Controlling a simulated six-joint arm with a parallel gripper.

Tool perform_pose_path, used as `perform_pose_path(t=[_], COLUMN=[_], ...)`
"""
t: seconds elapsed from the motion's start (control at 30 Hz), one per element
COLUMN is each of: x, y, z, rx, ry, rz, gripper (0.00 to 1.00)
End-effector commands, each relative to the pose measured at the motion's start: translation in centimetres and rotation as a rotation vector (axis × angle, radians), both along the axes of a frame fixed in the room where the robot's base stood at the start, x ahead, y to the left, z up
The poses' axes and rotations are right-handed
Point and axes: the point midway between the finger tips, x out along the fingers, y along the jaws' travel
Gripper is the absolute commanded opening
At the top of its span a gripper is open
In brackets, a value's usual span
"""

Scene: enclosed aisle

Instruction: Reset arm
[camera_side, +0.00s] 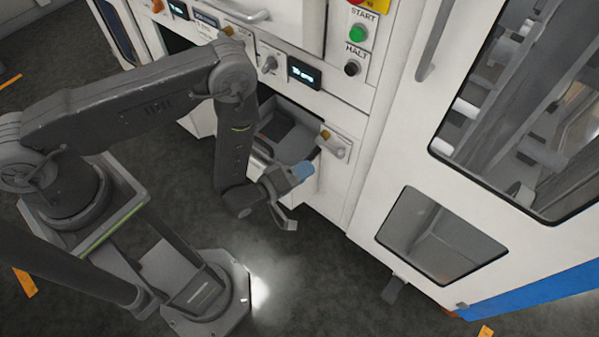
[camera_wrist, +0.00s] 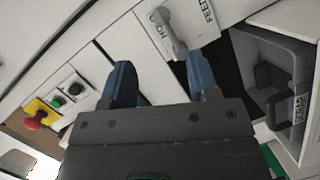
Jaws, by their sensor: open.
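My gripper (camera_side: 295,193) is open and empty in the side view, in front of the white machine (camera_side: 357,215) and low beside the open bay in its front. My gripper also shows in the wrist view (camera_wrist: 161,80), with its two blue fingers spread apart and nothing between them. My arm reaches from the left, with its forearm bent downward. A lever switch (camera_wrist: 170,32) lettered FEED sits on the panel beyond the fingers. It appears between them in the picture, and I cannot tell how far away it is.
A dark bin (camera_wrist: 275,75) marked SCRAP is at the right of the wrist view. A green START button (camera_side: 357,33), a black HALT button (camera_side: 351,69) and a red button (camera_wrist: 34,121) are on the panel. A windowed door (camera_side: 415,110) stands right. Dark floor lies below.

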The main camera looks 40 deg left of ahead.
Motion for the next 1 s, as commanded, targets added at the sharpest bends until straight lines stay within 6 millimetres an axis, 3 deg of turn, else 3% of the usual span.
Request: perform_pose_path(t=[0.37,0.53,0.67,0.8,1.0], x=[-0.4,0.9,3.7,6.6,8.3], y=[0.1,0.0,0.0,0.6,2.5], z=[0.1,1.4,4.9,10.0,17.4], rx=[0.0,0.024,0.093,0.203,0.363], ry=[0.0,0.008,0.045,0.106,0.196], rz=[0.0,0.006,0.014,0.009,-0.026], gripper=[0.55,0.55,0.55,0.55,0.55])
